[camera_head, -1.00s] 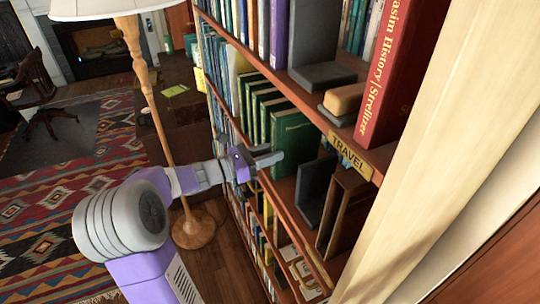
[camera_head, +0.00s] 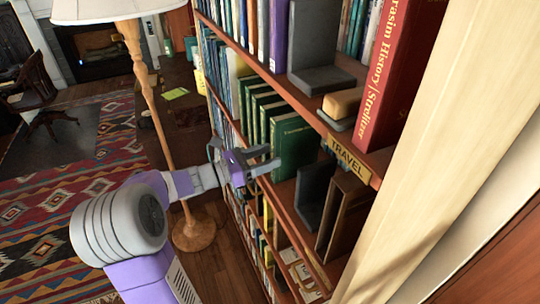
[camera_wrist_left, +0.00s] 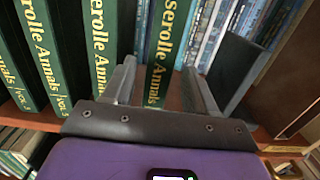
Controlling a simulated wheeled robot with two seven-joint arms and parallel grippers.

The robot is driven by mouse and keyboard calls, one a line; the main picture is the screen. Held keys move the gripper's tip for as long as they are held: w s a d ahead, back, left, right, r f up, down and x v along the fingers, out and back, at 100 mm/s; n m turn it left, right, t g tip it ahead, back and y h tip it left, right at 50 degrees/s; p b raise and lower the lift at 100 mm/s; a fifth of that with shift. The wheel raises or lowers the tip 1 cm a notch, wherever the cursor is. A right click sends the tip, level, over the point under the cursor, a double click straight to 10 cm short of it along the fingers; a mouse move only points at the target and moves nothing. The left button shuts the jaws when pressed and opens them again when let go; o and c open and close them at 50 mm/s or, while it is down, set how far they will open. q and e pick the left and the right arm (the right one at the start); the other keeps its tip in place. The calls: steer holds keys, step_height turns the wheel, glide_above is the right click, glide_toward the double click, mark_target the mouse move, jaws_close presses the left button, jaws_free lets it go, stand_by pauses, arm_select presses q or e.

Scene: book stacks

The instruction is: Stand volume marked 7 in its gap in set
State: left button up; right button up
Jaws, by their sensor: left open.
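Green volumes with gold "Casserolle Annals" lettering stand in a row on the shelf; one (camera_head: 265,112) shows in the head view and others (camera_wrist_left: 45,55) in the left wrist view. The nearest green volume (camera_head: 294,147) stands upright at the right end of the row. In the left wrist view this volume (camera_wrist_left: 164,60) has its spine between my open fingers, and its lower spine and number are hidden. A narrow space separates it from the green volume to its left (camera_wrist_left: 102,45). My left gripper (camera_head: 268,160) is open at the shelf front. My right gripper is out of view.
A dark bookend (camera_head: 313,195) stands right of the row, also in the left wrist view (camera_wrist_left: 236,72), with a brown wooden piece (camera_head: 345,213) beside it. The shelf above carries a TRAVEL label (camera_head: 348,156) and a red book (camera_head: 398,75). A floor lamp (camera_head: 165,110) stands left.

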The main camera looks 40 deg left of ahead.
arm_select(q)
steer(key=p+v, duration=0.1)
steer(key=v, duration=0.9)
steer(key=shift+s+a, duration=0.15)
steer(key=shift+s, duration=0.2)
